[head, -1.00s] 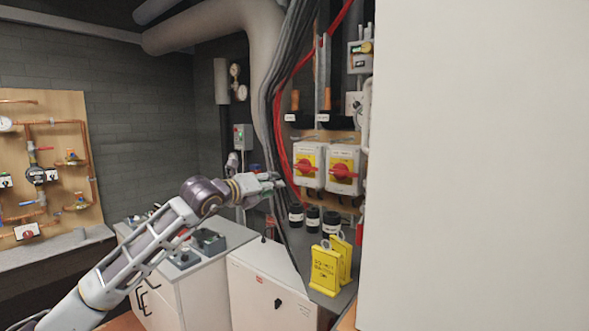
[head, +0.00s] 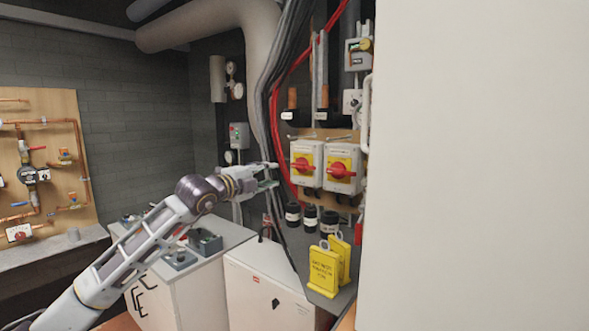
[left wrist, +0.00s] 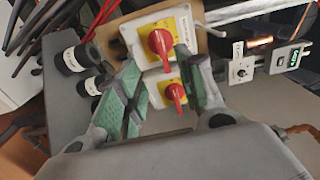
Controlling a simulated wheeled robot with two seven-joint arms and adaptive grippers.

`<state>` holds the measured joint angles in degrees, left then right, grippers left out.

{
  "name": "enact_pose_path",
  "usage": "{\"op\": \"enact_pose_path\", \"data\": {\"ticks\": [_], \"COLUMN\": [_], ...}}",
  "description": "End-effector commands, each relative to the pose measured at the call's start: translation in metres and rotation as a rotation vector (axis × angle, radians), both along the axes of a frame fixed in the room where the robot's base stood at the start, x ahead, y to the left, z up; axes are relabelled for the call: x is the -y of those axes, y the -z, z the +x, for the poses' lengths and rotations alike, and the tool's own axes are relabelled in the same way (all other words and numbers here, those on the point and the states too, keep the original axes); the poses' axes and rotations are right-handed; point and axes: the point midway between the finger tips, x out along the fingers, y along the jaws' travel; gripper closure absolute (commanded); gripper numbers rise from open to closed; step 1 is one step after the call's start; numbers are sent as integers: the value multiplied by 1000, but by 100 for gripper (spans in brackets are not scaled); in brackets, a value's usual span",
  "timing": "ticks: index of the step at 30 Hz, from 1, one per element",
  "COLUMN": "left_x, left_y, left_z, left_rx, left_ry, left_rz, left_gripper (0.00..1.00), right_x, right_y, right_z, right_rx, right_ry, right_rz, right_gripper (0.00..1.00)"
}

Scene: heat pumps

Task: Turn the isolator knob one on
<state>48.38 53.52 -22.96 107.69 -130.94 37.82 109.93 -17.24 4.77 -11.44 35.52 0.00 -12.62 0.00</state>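Two isolators are on the back panel, each a white box with a yellow plate and a red knob. The left isolator knob (head: 303,166) also shows in the left wrist view (left wrist: 160,43). The right isolator knob (head: 342,171) appears below it in the wrist view (left wrist: 176,92). My left gripper (head: 277,175) is open and empty, just left of the left isolator. In the left wrist view its green-padded fingers (left wrist: 158,60) are spread, with the left isolator's knob showing between and beyond their tips. Contact cannot be told. My right gripper is out of view.
Black round fittings (head: 311,217) sit below the isolators, and yellow tags (head: 323,270) stand on the grey ledge. Red and black cables (head: 275,105) run beside the isolators at left. A large pale panel (head: 475,165) fills the right side.

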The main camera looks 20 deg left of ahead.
Motion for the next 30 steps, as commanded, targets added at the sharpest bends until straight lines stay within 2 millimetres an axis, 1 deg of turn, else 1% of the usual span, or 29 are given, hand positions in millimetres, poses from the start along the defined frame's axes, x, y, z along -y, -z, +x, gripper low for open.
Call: {"op": "enact_pose_path", "data": {"ticks": [11, 16, 23, 30], "left_x": [0, 2, 8, 17], "left_y": [0, -1, -3, -3], "left_z": [1, 6, 23, 45], "left_rx": [0, 0, 0, 0], "left_ry": [0, -1, 1, 0], "left_rz": [1, 0, 0, 0], "left_gripper": [62, 62, 62, 62], "right_x": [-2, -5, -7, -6], "right_y": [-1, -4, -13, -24], "right_z": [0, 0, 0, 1], "right_rx": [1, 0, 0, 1], "right_ry": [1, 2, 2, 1], "right_rz": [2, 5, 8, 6], "right_gripper": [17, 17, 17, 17]}}
